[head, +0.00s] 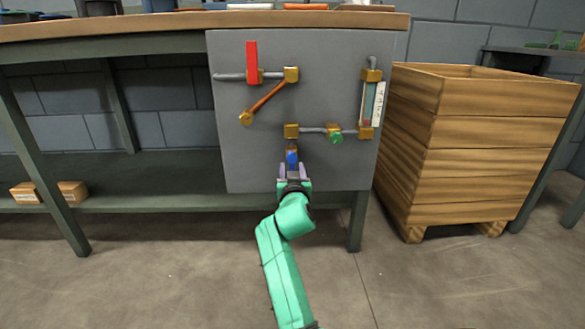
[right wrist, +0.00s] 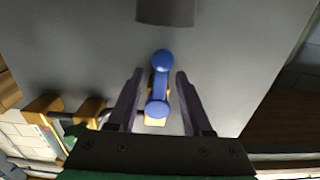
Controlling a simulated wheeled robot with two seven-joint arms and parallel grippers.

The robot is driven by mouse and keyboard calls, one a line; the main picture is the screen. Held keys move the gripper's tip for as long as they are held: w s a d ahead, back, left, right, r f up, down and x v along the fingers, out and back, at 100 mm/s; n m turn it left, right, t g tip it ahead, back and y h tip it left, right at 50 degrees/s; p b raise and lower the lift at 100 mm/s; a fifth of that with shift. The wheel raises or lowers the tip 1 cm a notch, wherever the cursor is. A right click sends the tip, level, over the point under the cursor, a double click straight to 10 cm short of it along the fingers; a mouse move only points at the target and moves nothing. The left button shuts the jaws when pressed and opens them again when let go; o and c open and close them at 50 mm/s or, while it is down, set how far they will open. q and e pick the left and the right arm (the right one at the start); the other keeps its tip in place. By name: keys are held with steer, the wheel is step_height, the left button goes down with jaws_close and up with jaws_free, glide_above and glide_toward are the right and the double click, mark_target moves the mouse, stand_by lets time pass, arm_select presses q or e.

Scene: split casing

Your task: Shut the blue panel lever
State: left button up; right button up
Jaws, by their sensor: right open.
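The blue panel lever (head: 292,157) is on the lower middle of the grey panel (head: 246,168), just below a brass fitting (head: 291,131). In the right wrist view the lever (right wrist: 160,84) shows as a blue bar with two rounded ends, in front of a brass piece. My right gripper (head: 293,168) is at the lever from below. In the right wrist view its open fingers (right wrist: 160,74) stand on either side of the lever, with a gap visible on both sides. My left gripper is out of view.
A red lever (head: 251,62), a slanted orange pipe (head: 268,96), a green knob (head: 336,138) and a gauge tube (head: 369,98) are on the same panel. A wooden crate (head: 475,140) stands close to its right. Open floor lies in front.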

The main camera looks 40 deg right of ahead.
jaws_close()
stand_by(1.3)
